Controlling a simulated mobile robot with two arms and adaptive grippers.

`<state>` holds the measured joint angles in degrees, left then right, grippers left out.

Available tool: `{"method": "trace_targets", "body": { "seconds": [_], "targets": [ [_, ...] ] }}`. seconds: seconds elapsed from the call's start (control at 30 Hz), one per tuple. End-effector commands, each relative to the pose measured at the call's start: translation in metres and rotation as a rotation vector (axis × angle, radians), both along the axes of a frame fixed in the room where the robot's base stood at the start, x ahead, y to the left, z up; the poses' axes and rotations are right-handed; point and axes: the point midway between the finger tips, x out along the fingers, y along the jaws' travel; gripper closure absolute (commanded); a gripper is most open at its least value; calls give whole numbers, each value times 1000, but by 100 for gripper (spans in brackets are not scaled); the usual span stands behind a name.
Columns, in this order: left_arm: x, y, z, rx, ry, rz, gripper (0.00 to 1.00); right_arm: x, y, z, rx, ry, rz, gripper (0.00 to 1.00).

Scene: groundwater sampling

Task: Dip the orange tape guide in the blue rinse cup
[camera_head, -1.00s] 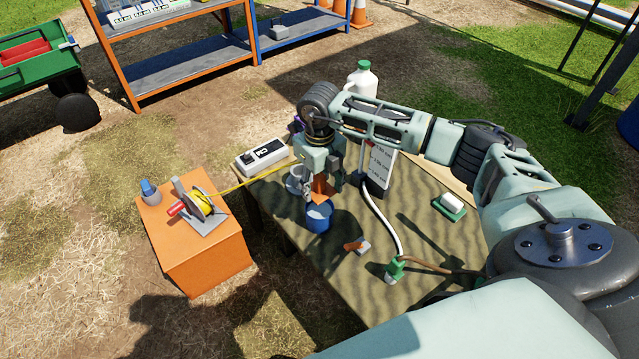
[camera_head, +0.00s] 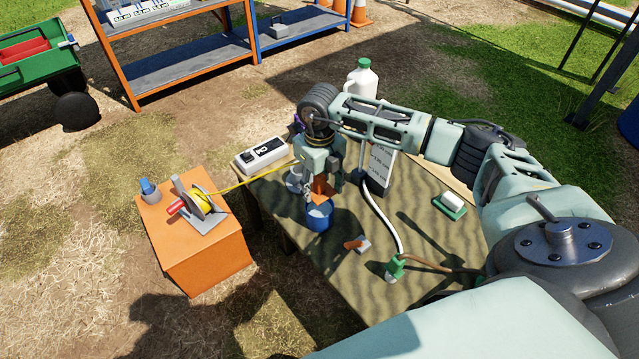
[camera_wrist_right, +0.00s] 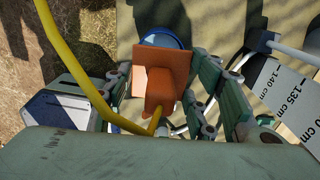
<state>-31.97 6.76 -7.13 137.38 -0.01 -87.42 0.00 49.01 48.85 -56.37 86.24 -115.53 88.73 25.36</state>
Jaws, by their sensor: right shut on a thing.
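The orange tape guide (camera_wrist_right: 160,80) is held between the fingers of my right gripper (camera_head: 322,182). The guide also shows in the head view (camera_head: 322,188), just above the blue rinse cup (camera_head: 319,215). The cup stands on the table; in the right wrist view its rim (camera_wrist_right: 160,38) shows behind the guide. The guide's lower edge overlaps the cup's opening in the picture, and I cannot tell whether it touches the liquid. A yellow tape (camera_head: 256,179) runs from the guide to the reel at the left. My left gripper is not in view.
A tape reel (camera_head: 202,200) stands on an orange box (camera_head: 205,255). On the table (camera_head: 400,290) are a white meter case (camera_head: 262,155), a sponge on a green tray (camera_head: 450,205), an orange-grey item (camera_head: 357,244) and a green valve with hose (camera_head: 395,267). A white jug (camera_head: 361,80) stands behind.

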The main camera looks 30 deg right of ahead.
Motion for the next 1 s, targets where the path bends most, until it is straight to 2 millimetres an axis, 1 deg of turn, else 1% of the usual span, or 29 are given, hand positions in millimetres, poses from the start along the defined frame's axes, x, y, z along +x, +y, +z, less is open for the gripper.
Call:
{"method": "trace_targets", "body": {
  "seconds": [0.1,0.3,0.4,0.87,1.0],
  "targets": [
    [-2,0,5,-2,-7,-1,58,0,0,-6,0,0,0,76],
    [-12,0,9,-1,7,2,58,0,0,-14,0,0,0,76],
    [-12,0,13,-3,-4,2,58,0,0,-18,0,0,0,76],
    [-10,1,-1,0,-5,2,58,0,0,-36,0,1,0,76],
    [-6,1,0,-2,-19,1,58,0,0,-37,0,0,0,76]
  ]
}}
